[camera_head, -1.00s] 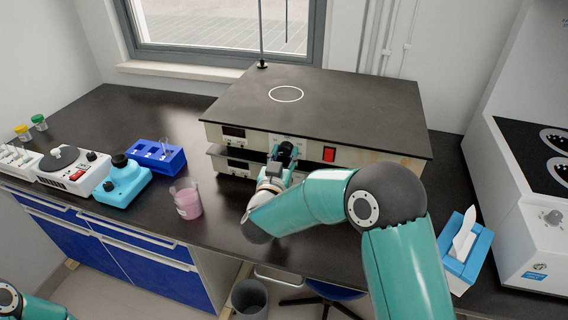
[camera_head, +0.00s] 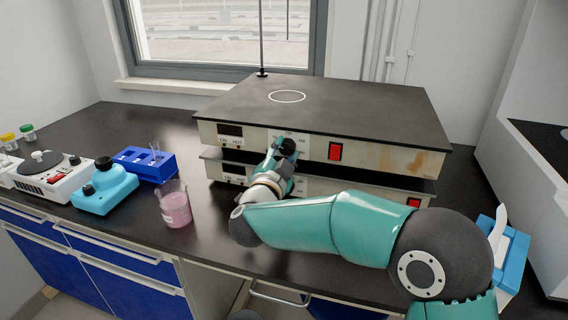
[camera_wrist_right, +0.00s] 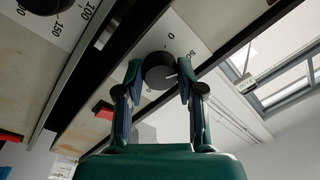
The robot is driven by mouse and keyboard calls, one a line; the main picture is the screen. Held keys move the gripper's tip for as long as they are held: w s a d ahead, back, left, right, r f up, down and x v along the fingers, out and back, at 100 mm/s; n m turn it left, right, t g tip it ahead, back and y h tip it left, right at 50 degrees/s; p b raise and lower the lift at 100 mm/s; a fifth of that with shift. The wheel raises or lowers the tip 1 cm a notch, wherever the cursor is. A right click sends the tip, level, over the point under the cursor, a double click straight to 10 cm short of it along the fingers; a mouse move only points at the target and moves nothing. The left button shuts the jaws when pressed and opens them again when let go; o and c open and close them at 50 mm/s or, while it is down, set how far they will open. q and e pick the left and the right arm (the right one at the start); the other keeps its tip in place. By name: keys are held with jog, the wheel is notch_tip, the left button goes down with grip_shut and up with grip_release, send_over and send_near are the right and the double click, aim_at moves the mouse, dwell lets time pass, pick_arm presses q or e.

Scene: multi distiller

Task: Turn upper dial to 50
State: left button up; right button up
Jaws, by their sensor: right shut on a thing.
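The distiller (camera_head: 235,162) is a wide stacked unit with a dark top. Its upper dial is a round black knob (camera_head: 288,146) on the upper front panel, left of a red switch. My right gripper (camera_head: 282,150) is at this knob. In the right wrist view the knob (camera_wrist_right: 159,72) sits between the two fingers of my right gripper (camera_wrist_right: 158,80), which are shut on its sides. A short pale mark shows on the knob's right side. A "0" and part of another label are printed on the panel by it. My left gripper is out of view.
A second black dial (camera_wrist_right: 45,4) shows at the top left of the right wrist view. A beaker of pink liquid (camera_head: 175,208) stands left of my arm. A blue rack (camera_head: 146,163) and a turquoise device (camera_head: 105,190) are farther left. A tissue box (camera_head: 513,255) is right.

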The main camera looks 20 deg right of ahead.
jog(key=shift+f+m, duration=0.15)
jog(key=shift+m, duration=0.15)
jog(key=o, duration=1.1)
jog(key=shift+o, duration=0.2)
jog(key=v, duration=1.2)
